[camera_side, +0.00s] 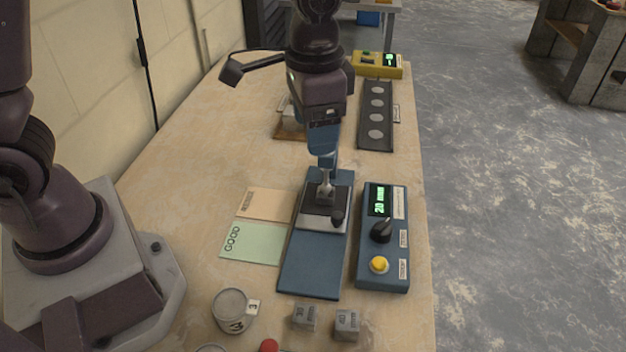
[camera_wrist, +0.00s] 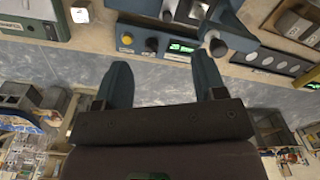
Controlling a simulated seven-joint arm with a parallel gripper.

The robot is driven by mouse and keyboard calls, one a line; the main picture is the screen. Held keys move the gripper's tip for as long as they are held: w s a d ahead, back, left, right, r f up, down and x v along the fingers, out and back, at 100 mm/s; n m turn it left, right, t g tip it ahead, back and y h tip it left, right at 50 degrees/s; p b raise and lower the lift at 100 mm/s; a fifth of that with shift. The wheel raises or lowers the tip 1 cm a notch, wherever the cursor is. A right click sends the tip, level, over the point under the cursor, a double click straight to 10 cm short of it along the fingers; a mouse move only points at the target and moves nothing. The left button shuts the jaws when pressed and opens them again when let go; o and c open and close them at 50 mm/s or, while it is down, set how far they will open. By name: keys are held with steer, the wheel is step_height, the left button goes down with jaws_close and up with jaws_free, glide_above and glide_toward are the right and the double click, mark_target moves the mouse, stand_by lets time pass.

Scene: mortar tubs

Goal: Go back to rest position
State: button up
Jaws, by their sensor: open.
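My gripper (camera_side: 326,150) hangs above the back end of a long blue device (camera_side: 310,262) in the side view. In the wrist view my gripper (camera_wrist: 161,62) shows its two blue fingers spread apart with nothing between them. A pale metal part (camera_side: 325,190) stands on the dark plate of the blue device, just below the fingers. I cannot tell in the side view whether the fingers touch it.
A blue control box (camera_side: 370,275) with a lit display stands right of the device. A green GOOD mat (camera_side: 252,243) lies left. A round tub (camera_side: 232,308) and two grey cubes (camera_side: 304,317) sit in front. A dark tray (camera_side: 376,98) with discs and a yellow box (camera_side: 378,70) stand behind.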

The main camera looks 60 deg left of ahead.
steer(key=s+a+r+n+t, duration=0.2)
steer(key=s+a+r, duration=0.2)
steer(key=s, duration=0.3)
steer(key=s+a+r+n+t, duration=0.2)
steer(key=s+a+r, duration=0.3)
steer(key=s, duration=0.3)
steer(key=shift+a+r+t, duration=0.25)
steer(key=shift+r+t, duration=0.45)
steer(key=shift+r, duration=0.2)
